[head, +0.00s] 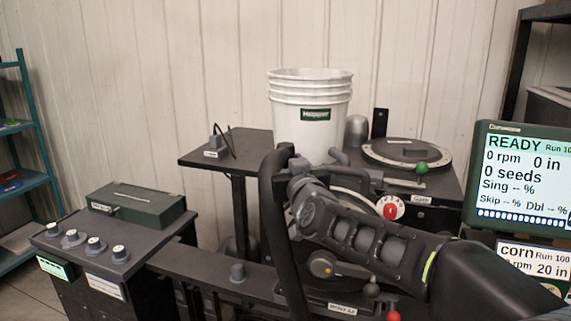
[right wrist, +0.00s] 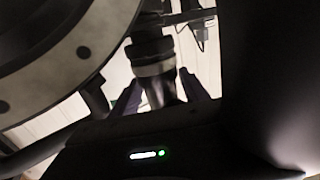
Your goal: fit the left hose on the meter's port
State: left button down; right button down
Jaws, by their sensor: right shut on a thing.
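A thick black hose (head: 272,205) rises from the bottom edge in front of the meter stand and bends over at its top. My right arm comes in from the right and hides much of the meter. My right gripper (right wrist: 160,97) is shut on the hose's end; in the right wrist view its two dark fingers stand on either side of a dark cuff with a paler band (right wrist: 153,68). The meter's large round housing (right wrist: 45,50) fills the left of that view, close beside the gripper. I cannot clearly make out the port or whether the hose touches it. My left gripper is not in view.
A white bucket stack (head: 312,125) stands behind the meter. A round plate with a green knob (head: 421,168) is at its right. A display (head: 525,175) stands at right. A bench with several knobs and a green box (head: 135,205) is at left. A small side table (head: 195,155) stands behind.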

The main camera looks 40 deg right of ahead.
jog(key=shift+f, duration=0.25)
jog(key=shift+c, duration=2.3)
grip_release()
jog(key=shift+f, duration=0.1)
jog(key=b+v, duration=0.1)
jog(key=v, duration=0.7)
jog(key=shift+b, duration=0.4)
jog(key=shift+w+a, duration=0.1)
jog(key=shift+w, duration=0.05)
